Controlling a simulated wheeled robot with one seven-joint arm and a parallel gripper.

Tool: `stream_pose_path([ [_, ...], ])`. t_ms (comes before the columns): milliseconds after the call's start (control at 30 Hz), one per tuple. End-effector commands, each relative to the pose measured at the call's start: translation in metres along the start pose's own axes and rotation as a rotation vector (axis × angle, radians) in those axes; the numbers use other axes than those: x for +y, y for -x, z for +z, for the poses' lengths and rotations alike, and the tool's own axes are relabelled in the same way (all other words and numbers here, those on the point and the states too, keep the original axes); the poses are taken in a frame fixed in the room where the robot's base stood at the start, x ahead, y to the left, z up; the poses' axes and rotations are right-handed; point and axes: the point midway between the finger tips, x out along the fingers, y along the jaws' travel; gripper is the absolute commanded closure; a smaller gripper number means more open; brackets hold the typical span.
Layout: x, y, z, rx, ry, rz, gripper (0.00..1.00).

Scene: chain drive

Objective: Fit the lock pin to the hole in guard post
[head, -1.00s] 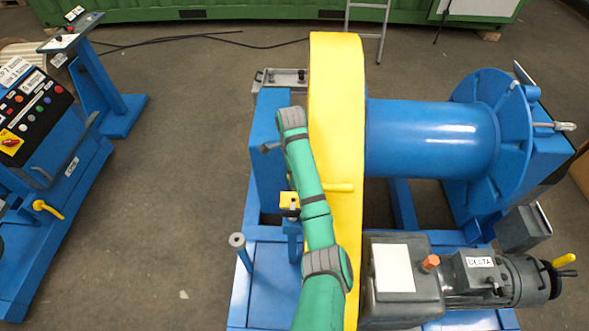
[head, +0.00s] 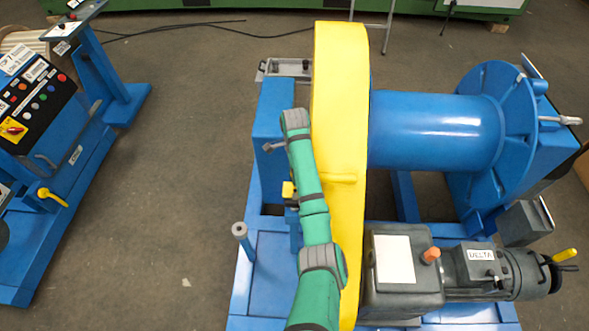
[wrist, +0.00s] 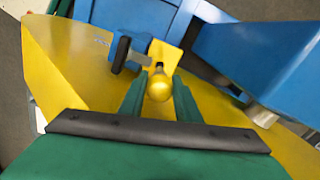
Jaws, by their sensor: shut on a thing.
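The lock pin (wrist: 159,86) shows in the wrist view as a round yellow knob between the green fingers. Just beyond the knob is a yellow bracket (wrist: 165,55) in front of blue steel. I cannot tell whether the pin touches it. In the head view a small yellow block (head: 288,189) on a short blue post (head: 294,235), likely the guard post, stands left of the big yellow guard. My arm partly covers it. The hole is not visible, and my gripper is hidden there.
The tall yellow guard (head: 340,110) stands close along the right of my arm. A blue housing (head: 275,120) is at its left, and a blue upright stub (head: 241,238) stands in front. A black clamp handle (wrist: 121,55) is near the pin.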

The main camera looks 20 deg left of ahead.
Motion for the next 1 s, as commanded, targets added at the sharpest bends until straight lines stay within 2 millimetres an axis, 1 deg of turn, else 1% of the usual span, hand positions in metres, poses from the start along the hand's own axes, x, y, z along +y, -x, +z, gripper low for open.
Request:
stream_pose_path([
  [100, 0.000, -0.008, 0.000, 0.000, 0.001, 0.001, 0.95],
  [300, 0.000, -0.014, 0.000, 0.001, 0.001, 0.001, 0.95],
  [1000, 0.000, -0.015, 0.001, 0.000, 0.001, 0.000, 0.95],
])
